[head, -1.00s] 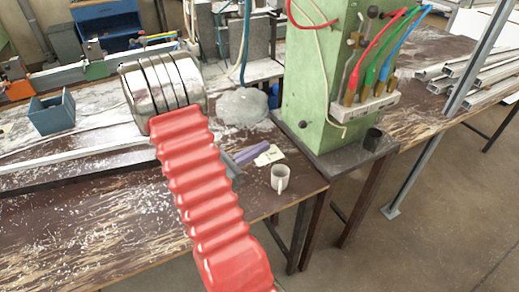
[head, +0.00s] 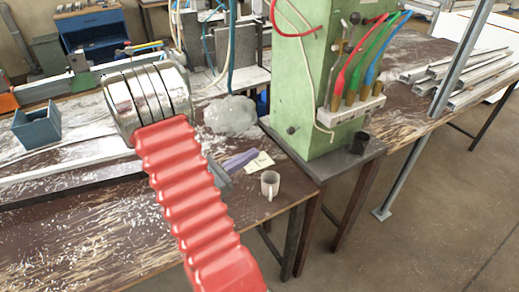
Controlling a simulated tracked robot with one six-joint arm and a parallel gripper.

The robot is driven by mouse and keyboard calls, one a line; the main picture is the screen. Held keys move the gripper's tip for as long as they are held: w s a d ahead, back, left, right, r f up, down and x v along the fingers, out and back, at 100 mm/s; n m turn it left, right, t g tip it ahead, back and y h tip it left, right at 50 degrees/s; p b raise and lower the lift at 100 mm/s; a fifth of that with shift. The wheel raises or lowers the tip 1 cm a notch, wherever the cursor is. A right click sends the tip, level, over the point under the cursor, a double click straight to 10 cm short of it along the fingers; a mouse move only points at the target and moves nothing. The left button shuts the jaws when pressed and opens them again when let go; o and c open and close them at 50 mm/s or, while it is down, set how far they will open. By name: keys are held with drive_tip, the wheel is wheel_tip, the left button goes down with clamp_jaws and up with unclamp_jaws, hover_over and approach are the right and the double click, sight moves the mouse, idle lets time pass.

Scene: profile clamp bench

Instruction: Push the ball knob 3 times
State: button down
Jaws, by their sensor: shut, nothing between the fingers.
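A dark ball-shaped knob (head: 354,18) sits on a short lever near the top of the green machine column (head: 305,80). A smaller dark round knob (head: 291,130) shows low on the column's left face. I cannot tell for sure which one is the task's ball knob. My red ribbed arm with its chrome-ringed end crosses the left middle of the head view. My gripper does not show, and nothing of mine visibly touches either knob.
Red, green and blue hoses (head: 374,60) rise from brass fittings beside the lever. Metal profiles (head: 460,75) lie on the right bench. A grey post stands at right.

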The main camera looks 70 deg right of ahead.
sight(288, 133)
drive_tip(key=shift+w+a+r+t+y, duration=0.1)
drive_tip(key=shift+a+r+t+y, duration=0.3)
drive_tip(key=shift+a+r, duration=0.55)
drive_tip(key=shift+d, duration=0.15)
drive_tip(key=shift+x, duration=6.95)
drive_tip(key=shift+w+d, duration=0.15)
